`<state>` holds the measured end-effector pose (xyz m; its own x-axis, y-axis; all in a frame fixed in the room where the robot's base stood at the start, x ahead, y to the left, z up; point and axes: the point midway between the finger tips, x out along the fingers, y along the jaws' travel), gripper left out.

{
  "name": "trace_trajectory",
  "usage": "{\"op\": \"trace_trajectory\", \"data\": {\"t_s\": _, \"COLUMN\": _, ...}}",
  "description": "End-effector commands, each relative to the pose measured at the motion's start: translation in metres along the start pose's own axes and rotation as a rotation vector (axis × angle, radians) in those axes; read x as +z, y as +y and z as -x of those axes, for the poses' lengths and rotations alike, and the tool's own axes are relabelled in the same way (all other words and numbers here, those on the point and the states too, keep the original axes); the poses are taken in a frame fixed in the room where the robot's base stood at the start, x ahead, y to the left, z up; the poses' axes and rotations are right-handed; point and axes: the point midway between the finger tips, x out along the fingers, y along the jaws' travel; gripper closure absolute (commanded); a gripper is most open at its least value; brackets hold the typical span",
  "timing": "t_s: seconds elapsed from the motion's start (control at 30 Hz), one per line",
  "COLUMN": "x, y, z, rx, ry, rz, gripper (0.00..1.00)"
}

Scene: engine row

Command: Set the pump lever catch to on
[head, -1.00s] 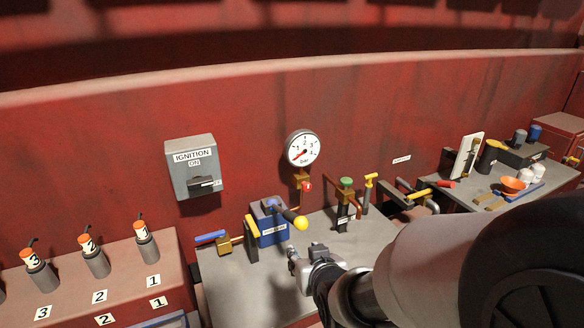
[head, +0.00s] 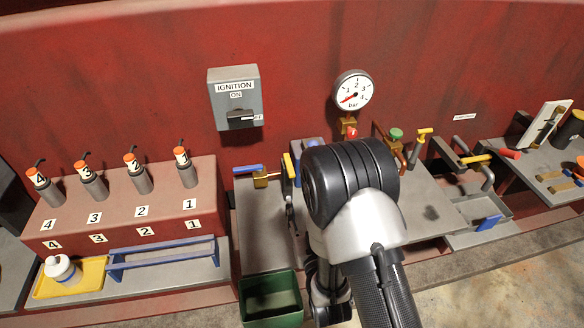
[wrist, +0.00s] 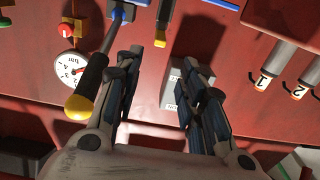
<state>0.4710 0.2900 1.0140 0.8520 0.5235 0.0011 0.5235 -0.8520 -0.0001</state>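The pump is a blue box (head: 309,145), mostly hidden behind my arm in the head view. Its dark lever with a yellow knob (wrist: 80,106) lies left of my left finger in the wrist view. A dark piece with a yellow end (head: 288,165), which may be the catch, stands beside the pump. It also shows at the top of the wrist view (wrist: 161,40), beyond the gap between the fingers. My gripper (wrist: 164,62) is open and its gap looks empty. I cannot tell whether a finger touches anything.
A brass valve with a blue handle (head: 249,169) is left of the pump. The ignition box (head: 234,99) and pressure gauge (head: 353,89) are on the red wall. A green bin (head: 271,300) stands in front. Bench top right of my arm is partly clear.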

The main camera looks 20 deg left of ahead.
Motion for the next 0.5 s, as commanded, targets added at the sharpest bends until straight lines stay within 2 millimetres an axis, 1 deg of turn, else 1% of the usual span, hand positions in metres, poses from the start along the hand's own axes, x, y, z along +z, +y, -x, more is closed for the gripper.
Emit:
{"op": "trace_trajectory", "data": {"t_s": 0.03, "x": -0.001, "y": 0.0, "z": -0.011, "rx": 0.001, "ry": 0.005, "rz": 0.0, "gripper": 0.63}}
{"op": "trace_trajectory", "data": {"t_s": 0.1, "x": -0.001, "y": 0.001, "z": -0.027, "rx": 0.002, "ry": 0.006, "rz": -0.001, "gripper": 0.63}}
{"op": "trace_trajectory", "data": {"t_s": 0.4, "x": -0.001, "y": 0.001, "z": -0.093, "rx": 0.002, "ry": 0.004, "rz": 0.0, "gripper": 0.63}}
{"op": "trace_trajectory", "data": {"t_s": 0.5, "x": 0.0, "y": 0.001, "z": -0.112, "rx": 0.001, "ry": 0.003, "rz": 0.001, "gripper": 0.63}}
